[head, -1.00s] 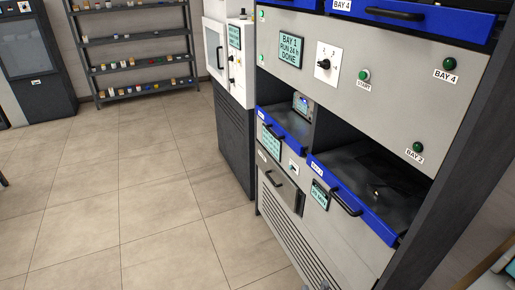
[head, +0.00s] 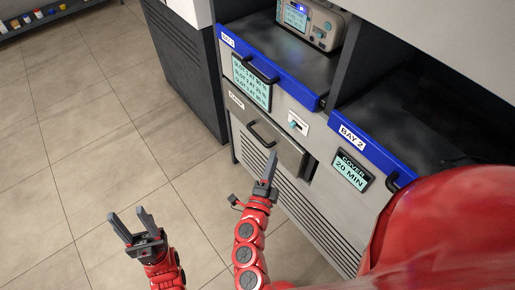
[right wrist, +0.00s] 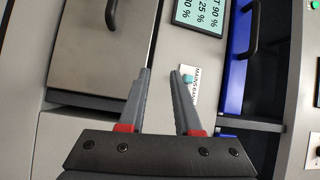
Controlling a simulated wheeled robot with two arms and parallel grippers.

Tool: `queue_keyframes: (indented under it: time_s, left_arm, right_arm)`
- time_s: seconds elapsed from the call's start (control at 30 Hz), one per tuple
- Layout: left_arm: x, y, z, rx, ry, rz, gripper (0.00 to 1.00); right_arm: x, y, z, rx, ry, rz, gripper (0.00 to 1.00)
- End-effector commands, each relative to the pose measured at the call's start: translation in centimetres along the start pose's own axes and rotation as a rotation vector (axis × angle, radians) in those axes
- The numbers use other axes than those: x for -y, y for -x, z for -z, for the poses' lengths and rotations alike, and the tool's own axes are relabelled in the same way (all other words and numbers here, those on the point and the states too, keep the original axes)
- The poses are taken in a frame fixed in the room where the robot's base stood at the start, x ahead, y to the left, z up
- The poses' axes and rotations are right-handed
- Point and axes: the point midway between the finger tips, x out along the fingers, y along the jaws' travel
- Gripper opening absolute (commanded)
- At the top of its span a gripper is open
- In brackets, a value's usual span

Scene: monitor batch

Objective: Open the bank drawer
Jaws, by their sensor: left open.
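The bank drawer (head: 283,146) is a grey front low in the cabinet, with a small label at its upper left and a black bar handle (head: 262,135). A dark gap shows at its right end. In the right wrist view the drawer front (right wrist: 100,50) fills the upper left, with its handle (right wrist: 111,14) at the top edge. My right gripper (head: 270,168) is in front of the drawer, below and right of the handle. Its fingers (right wrist: 160,72) are apart and empty, not around the handle. My left gripper (head: 130,218) is open and empty over the floor, away from the cabinet.
A small switch plate (head: 297,124), also in the right wrist view (right wrist: 191,84), sits right of the drawer. Blue-edged bay trays (head: 275,64) are above, one holding a grey device (head: 312,22). A display (head: 351,170) is at right. The floor at left is clear.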

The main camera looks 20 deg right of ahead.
Motion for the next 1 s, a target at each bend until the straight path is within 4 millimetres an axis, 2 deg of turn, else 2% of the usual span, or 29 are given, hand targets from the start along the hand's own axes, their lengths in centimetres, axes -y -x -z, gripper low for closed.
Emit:
queue_keyframes:
  time_s: [0.03,0.1,0.2,0.33,0.47,0.8,1.0]
  left_arm:
    - [-0.1,2.2,-0.3,0.000,0.000,0.000,0.50]
    - [-0.1,2.9,-0.5,-0.001,0.000,0.000,0.50]
    - [-0.2,3.2,-0.5,0.000,0.000,0.000,0.50]
    - [-0.1,3.0,-0.5,-0.001,0.000,0.000,0.50]
    - [-0.1,3.0,-0.5,-0.001,0.000,0.000,0.50]
    - [-0.1,2.9,-0.5,-0.001,0.000,0.000,0.50]
    - [-0.2,3.1,-0.5,-0.001,0.000,0.000,0.50]
  right_arm:
    - [-3.2,1.0,-2.4,0.064,-0.098,-0.076,0.32]
    - [-4.8,2.1,-4.8,0.134,-0.203,-0.151,0.32]
    - [-5.4,2.9,-6.7,0.187,-0.285,-0.204,0.32]
    - [-5.4,1.9,-7.2,0.193,-0.305,-0.213,0.32]
    - [-5.7,-0.2,-7.5,0.191,-0.302,-0.210,0.32]
    - [-7.0,-8.0,-9.2,0.191,-0.297,-0.206,0.32]
    - [-7.8,-11.6,-10.1,0.192,-0.297,-0.208,0.32]
